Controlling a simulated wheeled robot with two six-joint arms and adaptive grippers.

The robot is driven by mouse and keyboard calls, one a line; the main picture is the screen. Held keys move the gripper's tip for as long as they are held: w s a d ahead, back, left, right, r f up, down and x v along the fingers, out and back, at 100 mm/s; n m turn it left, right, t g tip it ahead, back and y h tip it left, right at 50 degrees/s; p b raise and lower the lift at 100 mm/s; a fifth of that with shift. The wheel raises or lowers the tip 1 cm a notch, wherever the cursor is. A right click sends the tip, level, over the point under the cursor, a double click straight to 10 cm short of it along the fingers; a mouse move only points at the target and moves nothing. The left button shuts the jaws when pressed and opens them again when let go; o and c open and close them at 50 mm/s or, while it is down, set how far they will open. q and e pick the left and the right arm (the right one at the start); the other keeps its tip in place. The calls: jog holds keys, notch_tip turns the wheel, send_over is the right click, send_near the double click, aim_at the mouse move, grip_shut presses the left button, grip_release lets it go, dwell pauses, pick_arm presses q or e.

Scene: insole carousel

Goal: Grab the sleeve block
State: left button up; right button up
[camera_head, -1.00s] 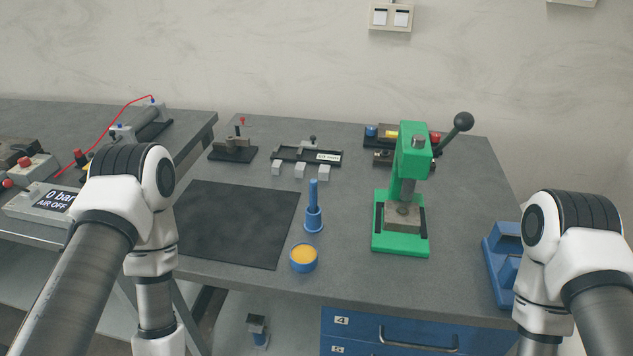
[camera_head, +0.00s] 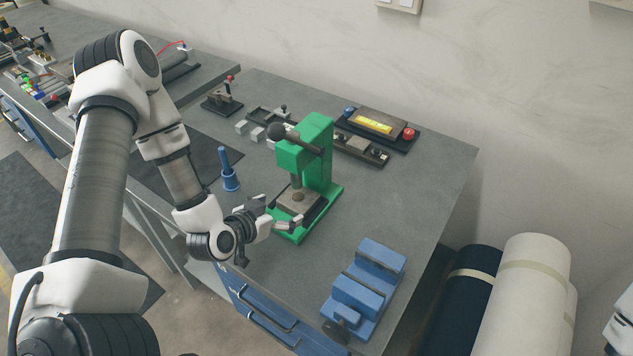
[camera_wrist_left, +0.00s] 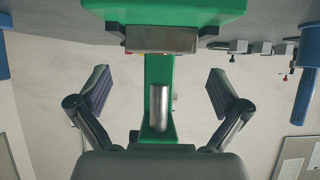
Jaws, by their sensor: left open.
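The sleeve block appears to be the grey-brown metal block (camera_head: 297,200) on the base of the green press (camera_head: 318,160), under its ram. My left gripper (camera_head: 278,212) is open and empty at the front of the press, with its fingers spread toward the block. In the left wrist view the scene is upside down. The block (camera_wrist_left: 160,39) sits against the green base, above the gap between my open fingers (camera_wrist_left: 158,78). It appears apart from both fingers. The silver ram (camera_wrist_left: 158,106) shows between them. My right gripper is out of view.
A blue fixture (camera_head: 365,290) stands at the table's front right. A blue post (camera_head: 229,170) stands left of the press, near the dark mat (camera_head: 190,160). Small fixtures (camera_head: 378,125) line the back. Rolls of material (camera_head: 525,300) stand beyond the right edge.

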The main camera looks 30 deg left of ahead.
aim_at(296, 199)
pick_arm(q)
jog(key=shift+w+a+f, duration=0.2)
jog(key=shift+w+f, duration=0.05)
jog(key=shift+w, duration=0.3)
jog(key=shift+w+f, duration=0.15)
jog(key=shift+w, duration=0.1)
jog(key=w+p, duration=0.1)
jog(key=w+d, duration=0.1)
jog(key=shift+w+f+p, duration=0.1)
jog(key=shift+w+p, duration=0.25)
jog(key=shift+w, duration=0.05)
jog(key=x, duration=0.3)
jog(key=shift+s+a+f, duration=0.1)
jog(key=shift+a+f, duration=0.15)
jog(key=shift+f, duration=0.05)
jog(key=shift+s+r, duration=0.1)
jog(key=shift+s, duration=0.05)
jog(key=shift+s+r, duration=0.1)
jog(key=c, duration=1.6)
